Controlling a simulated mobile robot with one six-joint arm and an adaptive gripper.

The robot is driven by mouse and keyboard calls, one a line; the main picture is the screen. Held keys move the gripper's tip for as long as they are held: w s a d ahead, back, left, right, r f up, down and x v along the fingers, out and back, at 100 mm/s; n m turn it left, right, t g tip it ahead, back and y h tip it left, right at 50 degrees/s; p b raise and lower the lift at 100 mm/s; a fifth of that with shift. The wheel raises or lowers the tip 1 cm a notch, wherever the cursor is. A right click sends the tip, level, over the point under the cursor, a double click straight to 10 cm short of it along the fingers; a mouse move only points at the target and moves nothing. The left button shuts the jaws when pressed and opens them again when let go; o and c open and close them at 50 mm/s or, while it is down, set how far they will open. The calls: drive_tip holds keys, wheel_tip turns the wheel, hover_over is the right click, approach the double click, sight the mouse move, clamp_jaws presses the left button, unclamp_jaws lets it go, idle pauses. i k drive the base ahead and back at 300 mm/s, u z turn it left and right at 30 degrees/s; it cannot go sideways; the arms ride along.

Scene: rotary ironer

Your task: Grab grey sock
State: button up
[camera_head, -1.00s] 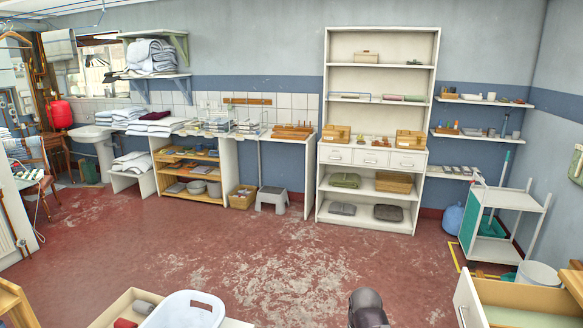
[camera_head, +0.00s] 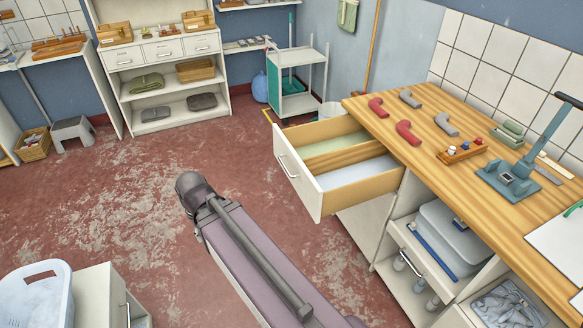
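Two grey socks lie on the wooden worktop at the right. One grey sock (camera_head: 410,98) is near the back left, and the other grey sock (camera_head: 447,123) is a little closer and further right. Two red socks lie beside them: one red sock (camera_head: 377,107) near the left edge and another red sock (camera_head: 408,132) in front of it. The socks lie apart from each other. A link of my arm crosses the lower middle over the floor, well left of the worktop. My gripper does not show, so its state is hidden.
An open drawer (camera_head: 306,186) with two compartments juts out below the worktop (camera_head: 370,120). A small wooden tray (camera_head: 463,153) and a blue-grey upright-handled device (camera_head: 508,180) stand on the worktop. A white basin (camera_head: 40,295) is at lower left. The floor between is clear.

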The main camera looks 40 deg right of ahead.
sight(404, 95)
drive_tip(key=u, duration=1)
drive_tip(key=k, duration=0.1)
drive_tip(key=z, duration=3.15)
drive_tip(key=k, duration=0.55)
drive_tip(key=u, duration=0.2)
drive_tip(key=i, duration=0.45)
drive_tip(key=z, duration=0.05)
